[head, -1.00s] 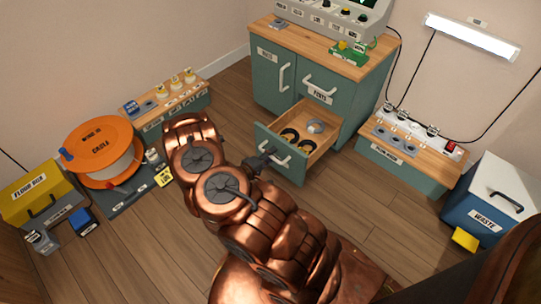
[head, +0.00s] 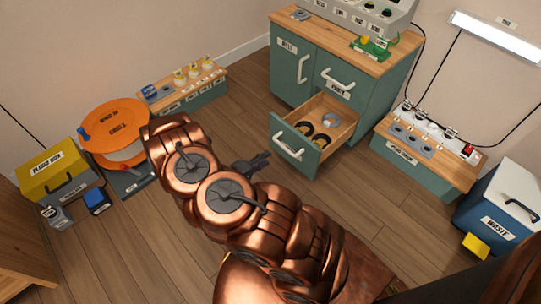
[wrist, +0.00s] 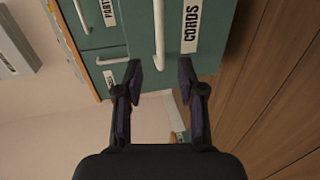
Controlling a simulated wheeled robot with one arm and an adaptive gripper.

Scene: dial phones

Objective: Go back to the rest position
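My gripper (head: 258,162) shows in the head view just left of the open drawer (head: 290,149), apart from it. In the wrist view my gripper (wrist: 160,80) is open, its two dark fingers spread with nothing between them. The green drawer front (wrist: 175,35) with a white handle and a "CORDS" label lies beyond the fingers. My copper arm covers part of the floor in the middle.
The green cabinet (head: 292,78) stands at the back. An orange reel (head: 112,117) and yellow floor box (head: 52,169) are at the left. A low bench (head: 425,155) and a waste bin (head: 497,205) are at the right. Wooden floor between is clear.

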